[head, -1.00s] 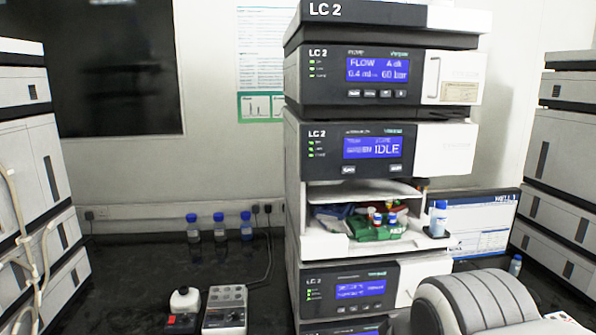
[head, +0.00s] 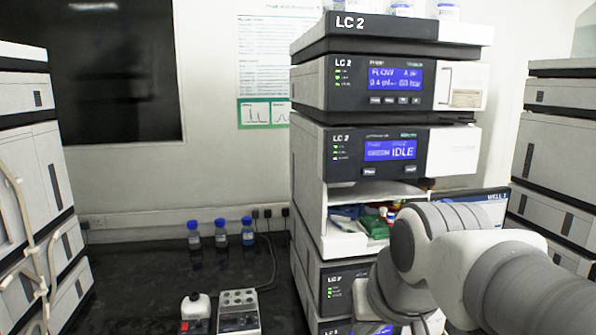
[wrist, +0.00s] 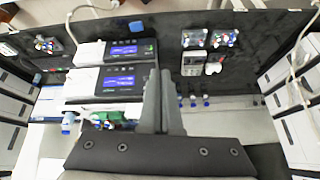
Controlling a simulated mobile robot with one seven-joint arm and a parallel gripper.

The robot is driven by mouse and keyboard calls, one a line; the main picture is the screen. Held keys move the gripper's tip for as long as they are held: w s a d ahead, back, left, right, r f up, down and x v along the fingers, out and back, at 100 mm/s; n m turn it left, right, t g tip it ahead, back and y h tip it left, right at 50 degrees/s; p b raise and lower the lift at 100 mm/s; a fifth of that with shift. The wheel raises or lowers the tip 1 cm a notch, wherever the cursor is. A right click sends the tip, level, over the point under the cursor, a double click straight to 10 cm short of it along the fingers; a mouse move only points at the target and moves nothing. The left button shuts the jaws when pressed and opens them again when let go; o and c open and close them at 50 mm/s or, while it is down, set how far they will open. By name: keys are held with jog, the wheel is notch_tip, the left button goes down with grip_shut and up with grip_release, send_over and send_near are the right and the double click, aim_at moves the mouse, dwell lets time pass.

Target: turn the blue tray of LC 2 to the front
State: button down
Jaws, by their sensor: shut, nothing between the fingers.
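The LC 2 stack (head: 380,151) stands in the middle of the head view, its sampler bay open below the IDLE display. Inside the bay, a blue tray (head: 346,211) shows at the left and back. A green tray (head: 377,228) with small capped vials sits in front and to the right of it. My arm hides the right part of the bay. In the wrist view, the green tray (wrist: 113,117) shows at the left of my gripper (wrist: 160,72). The gripper's fingers are together and empty, apart from the trays. The head view does not show the fingers.
Several blue-capped bottles (head: 220,233) stand on the dark bench left of the stack. Other instrument stacks stand at both sides. A monitor (head: 483,197) is behind my arm.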

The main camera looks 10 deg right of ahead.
jog(key=w+d+r+m+t+p, duration=0.1)
jog(key=w+d+r+m, duration=0.2)
jog(key=w+d+r, duration=0.3)
jog(key=w+d+r+m+t+p, duration=0.1)
jog(key=w+d+r+m, duration=0.2)
jog(key=w+d+r, duration=0.4)
jog(key=w, duration=0.6)
jog(key=shift+w+d+m+t+h, duration=0.2)
jog(key=shift+d+m+t+h, duration=0.1)
jog(key=shift+t, duration=0.1)
jog(key=shift+w+a, duration=0.1)
jog(key=shift+w, duration=0.05)
